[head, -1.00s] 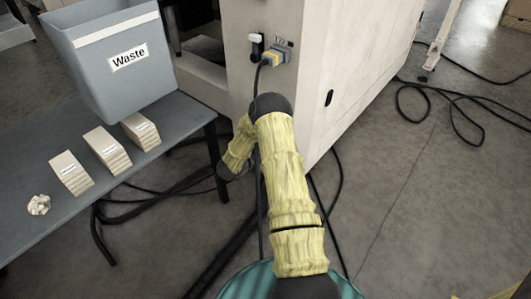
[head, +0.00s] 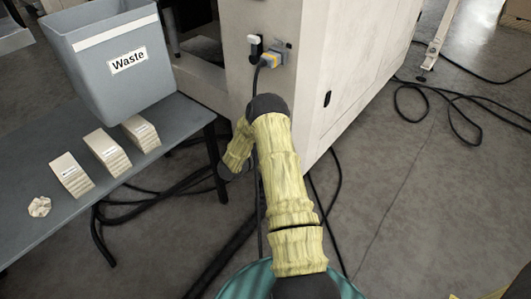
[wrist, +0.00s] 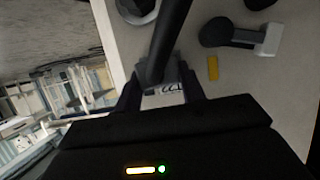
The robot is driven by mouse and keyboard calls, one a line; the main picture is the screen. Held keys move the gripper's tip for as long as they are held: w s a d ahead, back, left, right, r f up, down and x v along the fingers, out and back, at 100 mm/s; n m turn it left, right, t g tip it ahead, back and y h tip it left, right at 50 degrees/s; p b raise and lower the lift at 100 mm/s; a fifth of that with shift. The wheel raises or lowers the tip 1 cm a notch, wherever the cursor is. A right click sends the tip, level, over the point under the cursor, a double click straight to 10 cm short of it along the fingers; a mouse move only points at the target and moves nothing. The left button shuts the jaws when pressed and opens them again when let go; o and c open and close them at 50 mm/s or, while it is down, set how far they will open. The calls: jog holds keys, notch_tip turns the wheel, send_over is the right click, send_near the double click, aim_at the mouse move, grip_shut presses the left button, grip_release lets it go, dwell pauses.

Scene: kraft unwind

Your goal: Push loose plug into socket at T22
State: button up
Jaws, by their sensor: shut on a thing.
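In the wrist view my gripper (wrist: 162,92) is shut on the plug, whose dark cable (wrist: 168,40) crosses between the fingers.
A black knob with a white lever (head: 255,44) sits left of the plug; it also shows in the wrist view (wrist: 216,32). A bench (head: 110,185) holds a Waste bin (head: 105,75), stacked cards and a crumpled piece.

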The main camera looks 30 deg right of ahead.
jog(key=o, duration=1.2)
jog(key=p+v, duration=0.8)
jog(key=v, duration=0.9)
jog(key=shift+a, duration=0.15)
